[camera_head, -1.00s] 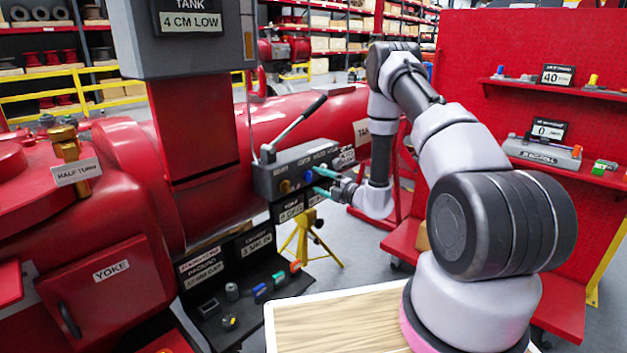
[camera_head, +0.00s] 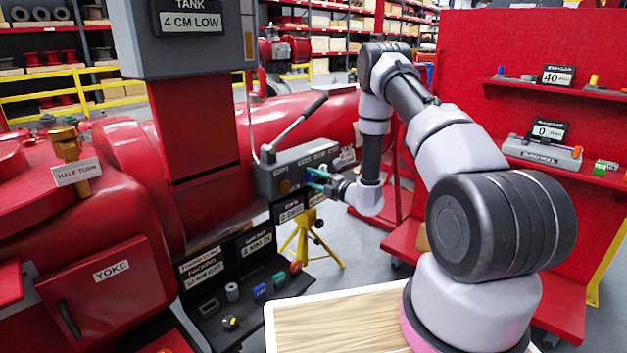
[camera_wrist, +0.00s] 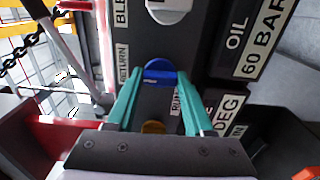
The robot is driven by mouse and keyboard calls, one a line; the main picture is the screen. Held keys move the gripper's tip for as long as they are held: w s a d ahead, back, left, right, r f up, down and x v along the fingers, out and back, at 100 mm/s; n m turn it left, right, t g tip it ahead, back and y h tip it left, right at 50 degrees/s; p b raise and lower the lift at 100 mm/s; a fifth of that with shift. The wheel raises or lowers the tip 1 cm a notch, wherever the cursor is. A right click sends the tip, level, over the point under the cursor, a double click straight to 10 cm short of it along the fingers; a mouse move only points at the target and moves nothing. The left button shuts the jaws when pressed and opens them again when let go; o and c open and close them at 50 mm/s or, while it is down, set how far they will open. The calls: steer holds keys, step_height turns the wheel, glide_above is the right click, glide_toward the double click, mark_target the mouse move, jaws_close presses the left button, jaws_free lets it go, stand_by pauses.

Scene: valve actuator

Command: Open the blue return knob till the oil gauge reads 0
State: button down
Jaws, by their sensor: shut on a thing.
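The blue return knob (camera_wrist: 160,73) is on the face of the dark valve block (camera_head: 266,181), beside a RETURN label. My gripper (camera_wrist: 160,76) has its two teal fingers on either side of the knob, shut on it. In the head view my gripper (camera_head: 316,179) reaches the block's face from the right, and the fingers hide most of the knob. The oil gauge plate (camera_wrist: 262,45) in the wrist view reads OIL 60 BAR.
A brass knob (camera_wrist: 153,127) and a grey knob (camera_wrist: 168,10) sit on the same face, close to the fingers. A lever (camera_head: 300,121) rises from the block's top. A yellow stand (camera_head: 305,240) is below. A DEG plate (camera_wrist: 225,105) is beside the right finger.

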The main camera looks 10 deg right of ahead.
steer(key=shift+n, duration=0.3)
steer(key=n, duration=0.3)
steer(key=shift+n, duration=0.3)
steer(key=n, duration=0.4)
steer(key=shift+n, duration=0.3)
steer(key=n, duration=0.4)
steer(key=shift+n, duration=2)
steer(key=shift+f, duration=0.1)
steer(key=shift+c, duration=1.4)
jaws_free()
